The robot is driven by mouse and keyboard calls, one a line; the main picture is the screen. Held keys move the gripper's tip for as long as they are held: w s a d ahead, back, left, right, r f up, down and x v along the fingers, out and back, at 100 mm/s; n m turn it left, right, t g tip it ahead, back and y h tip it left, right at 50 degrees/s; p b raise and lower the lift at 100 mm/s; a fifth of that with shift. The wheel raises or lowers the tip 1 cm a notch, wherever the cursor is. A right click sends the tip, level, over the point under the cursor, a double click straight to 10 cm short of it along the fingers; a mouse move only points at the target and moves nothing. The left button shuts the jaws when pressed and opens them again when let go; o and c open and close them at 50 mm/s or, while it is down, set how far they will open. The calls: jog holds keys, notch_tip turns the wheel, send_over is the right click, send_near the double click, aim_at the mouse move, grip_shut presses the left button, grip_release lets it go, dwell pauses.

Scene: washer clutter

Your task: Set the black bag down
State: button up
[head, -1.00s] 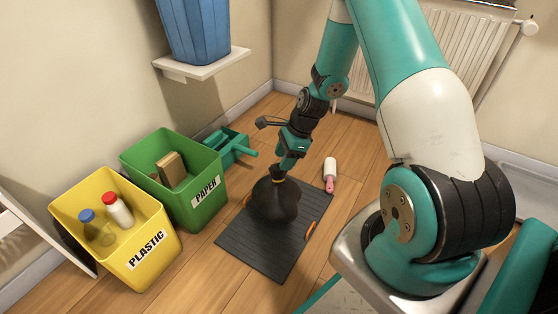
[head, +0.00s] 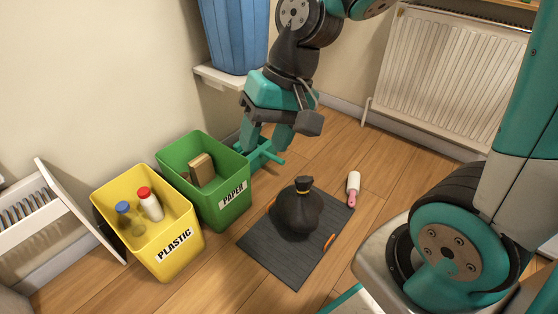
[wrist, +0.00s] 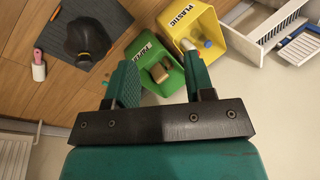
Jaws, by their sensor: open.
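The black bag (head: 297,210) stands upright on the dark grey mat (head: 266,248), its tied neck with a yellow band pointing up. It also shows in the wrist view (wrist: 86,40), at the upper left. My gripper (head: 262,150) is open and empty, raised above the floor behind the green bin and up and left of the bag. In the wrist view the two fingers (wrist: 158,82) are spread wide with nothing between them. My gripper is clear of the bag.
A green PAPER bin (head: 221,205) holding a brown box and a yellow PLASTIC bin (head: 165,258) holding bottles stand left of the mat. A pink-handled lint roller (head: 353,188) lies right of it. A blue bin (head: 235,40) sits on a wall shelf; a radiator (head: 445,75) is behind.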

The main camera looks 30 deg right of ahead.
jog(key=s+a+r+n, duration=0.2)
jog(key=s+n, duration=0.2)
jog(key=s, duration=0.1)
jog(key=s+a+r+n, duration=0.1)
jog(key=s+r+n, duration=0.1)
jog(key=s+n, duration=0.2)
jog(key=shift+s+a, duration=0.4)
notch_tip(320, 180, up, 46)
jog(key=p, duration=4.6)
jog(key=shift+r, duration=0.15)
